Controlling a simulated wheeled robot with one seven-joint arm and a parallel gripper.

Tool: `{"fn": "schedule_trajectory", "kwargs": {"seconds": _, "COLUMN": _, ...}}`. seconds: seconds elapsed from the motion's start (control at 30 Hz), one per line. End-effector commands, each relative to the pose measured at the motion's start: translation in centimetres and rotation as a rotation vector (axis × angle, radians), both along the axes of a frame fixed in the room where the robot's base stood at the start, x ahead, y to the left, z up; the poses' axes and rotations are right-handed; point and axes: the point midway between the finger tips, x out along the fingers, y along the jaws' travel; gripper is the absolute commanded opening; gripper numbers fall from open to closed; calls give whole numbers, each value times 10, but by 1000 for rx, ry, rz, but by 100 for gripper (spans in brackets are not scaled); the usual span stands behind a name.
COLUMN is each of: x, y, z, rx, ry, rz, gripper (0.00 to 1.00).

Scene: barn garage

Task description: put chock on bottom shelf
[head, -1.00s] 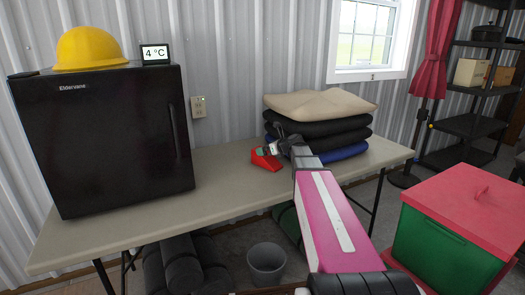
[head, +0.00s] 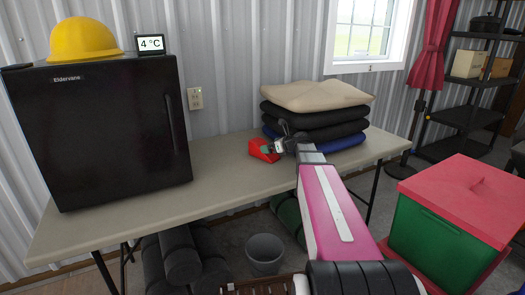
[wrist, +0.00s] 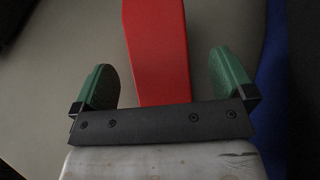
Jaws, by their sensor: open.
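The red chock (head: 262,150) lies on the table, left of a stack of cushions. In the wrist view the red chock (wrist: 158,45) reaches in between the two green fingers, with a gap on each side. My gripper (head: 275,147) is at the chock in the head view. In the wrist view my gripper (wrist: 160,82) is open around the chock and not closed on it. A dark shelf unit stands at the far right; its bottom shelf (head: 452,149) shows partly, behind the red-lidded bin.
The table (head: 215,165) also carries a black mini fridge (head: 100,135) and the cushion stack (head: 318,115). A green bin with a red lid (head: 455,215) stands on the floor at right. A grey bucket (head: 264,254) and dark rolls (head: 180,258) are under the table.

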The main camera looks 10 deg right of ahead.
Motion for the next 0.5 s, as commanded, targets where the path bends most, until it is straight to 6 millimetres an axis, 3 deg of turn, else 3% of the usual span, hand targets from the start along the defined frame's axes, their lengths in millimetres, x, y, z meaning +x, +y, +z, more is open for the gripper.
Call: {"fn": "schedule_trajectory", "kwargs": {"seconds": 0.5, "x": 40, "y": 38, "z": -14, "rx": -1, "ry": 0, "rz": 1, "gripper": 100}}
